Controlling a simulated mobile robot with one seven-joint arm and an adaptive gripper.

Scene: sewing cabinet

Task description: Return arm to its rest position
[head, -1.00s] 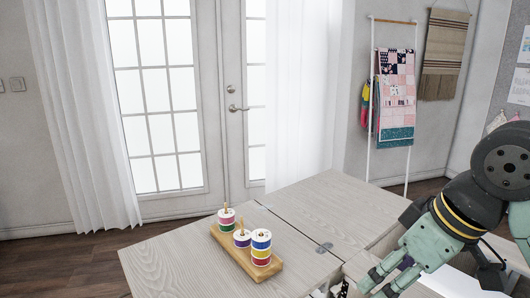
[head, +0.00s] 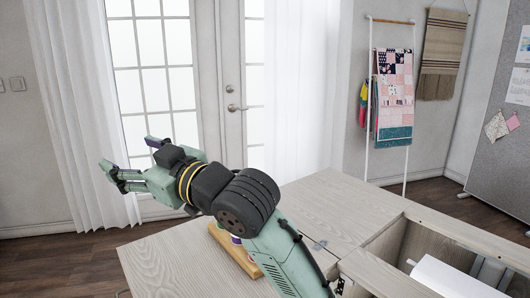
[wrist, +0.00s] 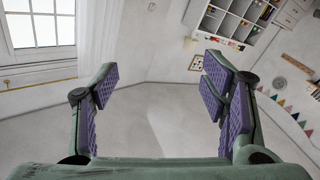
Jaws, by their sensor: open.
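My gripper (head: 128,160) is raised above the left side of the cabinet top in the head view, pointing left toward the window door. Its fingers are spread apart with nothing between them. In the wrist view, the purple-padded fingers of my gripper (wrist: 160,95) stand wide apart, with only the room behind them. My arm crosses in front of the wooden spool board (head: 236,252) and hides most of it and its thread spools.
The pale wood sewing cabinet (head: 318,208) fills the lower middle, with an open well and a white object (head: 450,278) at right. A quilt ladder (head: 371,110) and a pinboard (head: 500,150) stand behind. The wrist view shows a wall shelf (wrist: 235,20).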

